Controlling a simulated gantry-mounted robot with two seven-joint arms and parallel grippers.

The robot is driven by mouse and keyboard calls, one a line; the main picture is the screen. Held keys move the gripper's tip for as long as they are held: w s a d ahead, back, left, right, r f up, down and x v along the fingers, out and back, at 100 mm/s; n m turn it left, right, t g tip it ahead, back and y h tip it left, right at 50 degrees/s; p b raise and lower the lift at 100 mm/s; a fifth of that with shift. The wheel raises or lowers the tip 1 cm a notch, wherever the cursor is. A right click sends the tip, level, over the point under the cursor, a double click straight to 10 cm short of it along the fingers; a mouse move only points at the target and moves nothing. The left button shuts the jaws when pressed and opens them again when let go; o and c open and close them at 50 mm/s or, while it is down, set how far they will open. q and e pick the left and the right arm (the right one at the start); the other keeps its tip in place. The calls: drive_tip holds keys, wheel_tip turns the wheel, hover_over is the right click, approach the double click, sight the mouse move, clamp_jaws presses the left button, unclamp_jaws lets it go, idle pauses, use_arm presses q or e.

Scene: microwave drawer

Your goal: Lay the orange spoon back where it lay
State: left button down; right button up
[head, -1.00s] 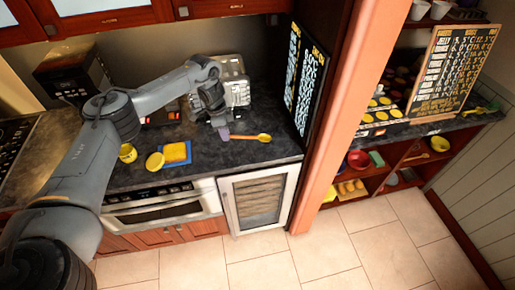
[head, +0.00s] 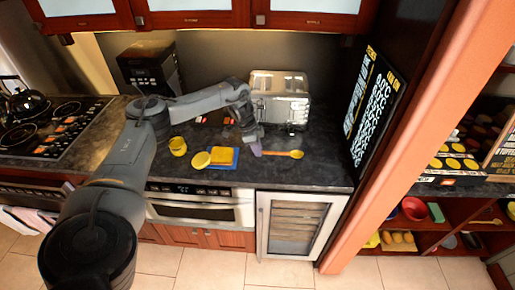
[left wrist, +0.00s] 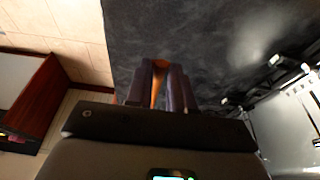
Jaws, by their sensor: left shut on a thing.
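The orange spoon (head: 296,154) shows in the head view over the dark counter, in front of the toaster, with its bowl to the right. My left gripper (head: 257,152) is shut on its handle at the left end. In the left wrist view, an orange strip of the spoon (left wrist: 157,85) shows between the two dark fingers (left wrist: 163,88); the rest is hidden. The spoon is at or just above the counter; I cannot tell whether it touches. My right gripper is not in view.
A silver toaster (head: 279,97) stands behind the spoon. To the left are a blue mat (head: 235,164) with a yellow block, a yellow round item (head: 201,160) and a yellow cup (head: 178,146). A dark menu board (head: 372,105) stands at the right. Counter right of the spoon is clear.

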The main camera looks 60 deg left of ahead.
use_arm(q)
drive_tip(key=shift+p, duration=0.35)
drive_tip(key=shift+f+b, duration=0.75)
drive_tip(key=shift+f, duration=2.5)
drive_tip(key=c, duration=0.9)
unclamp_jaws()
